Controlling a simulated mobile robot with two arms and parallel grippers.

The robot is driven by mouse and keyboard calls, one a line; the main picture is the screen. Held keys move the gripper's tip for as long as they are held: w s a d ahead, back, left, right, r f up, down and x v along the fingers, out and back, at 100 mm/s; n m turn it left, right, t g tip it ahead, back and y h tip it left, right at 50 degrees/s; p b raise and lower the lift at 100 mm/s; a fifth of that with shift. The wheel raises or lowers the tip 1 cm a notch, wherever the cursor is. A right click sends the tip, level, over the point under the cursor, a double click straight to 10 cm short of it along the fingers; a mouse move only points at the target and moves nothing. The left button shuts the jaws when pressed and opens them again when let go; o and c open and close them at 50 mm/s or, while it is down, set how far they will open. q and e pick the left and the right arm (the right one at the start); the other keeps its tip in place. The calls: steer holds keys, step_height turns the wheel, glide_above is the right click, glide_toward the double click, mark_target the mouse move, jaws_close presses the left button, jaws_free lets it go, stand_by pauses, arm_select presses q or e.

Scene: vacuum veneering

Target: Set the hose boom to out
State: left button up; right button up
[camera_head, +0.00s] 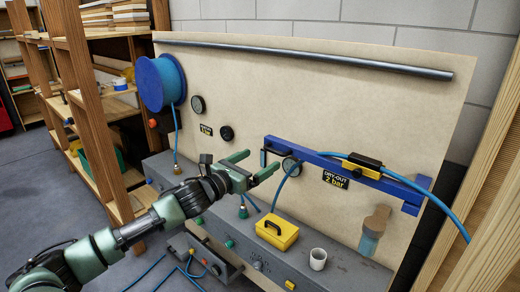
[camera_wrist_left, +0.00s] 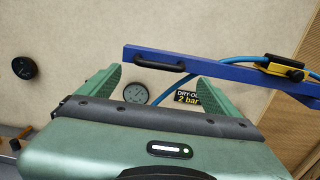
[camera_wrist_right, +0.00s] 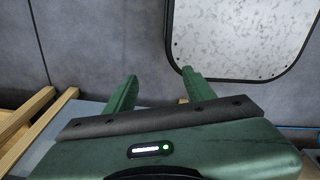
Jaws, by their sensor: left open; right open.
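The hose boom (camera_head: 325,161) is a blue bar in front of the beige panel, running from beside my left gripper to a bracket at the right. A black handle (camera_wrist_left: 160,64) sits at its left end. A blue hose (camera_head: 420,192) passes through a yellow and black clamp (camera_head: 362,165) on the boom. My left gripper (camera_head: 258,163) is open, with its fingers pointing at the handle end. In the left wrist view the handle lies between and just beyond the fingertips; contact cannot be told. My right gripper (camera_wrist_right: 159,78) is open and empty, facing a grey wall, outside the head view.
A grey bench (camera_head: 335,262) below holds a yellow case (camera_head: 277,231) and a white cup (camera_head: 318,259). A blue hose reel (camera_head: 161,82) and gauges are on the panel (camera_head: 330,100). Wooden shelves (camera_head: 85,90) stand at the left. A white-grey framed panel (camera_wrist_right: 240,35) is near my right gripper.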

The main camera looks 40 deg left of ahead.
mark_target(274, 152)
arm_select(q)
steer(key=shift+w+d+p, duration=0.2)
steer(key=shift+w+p, duration=0.15)
steer(key=shift+w, duration=1.7)
steer(key=shift+w+d+p, duration=0.15)
steer(key=shift+w+p, duration=0.2)
steer(key=shift+w, duration=1.65)
steer(key=shift+c, duration=0.3)
steer(key=c, duration=1.7)
steer(key=shift+f, duration=0.1)
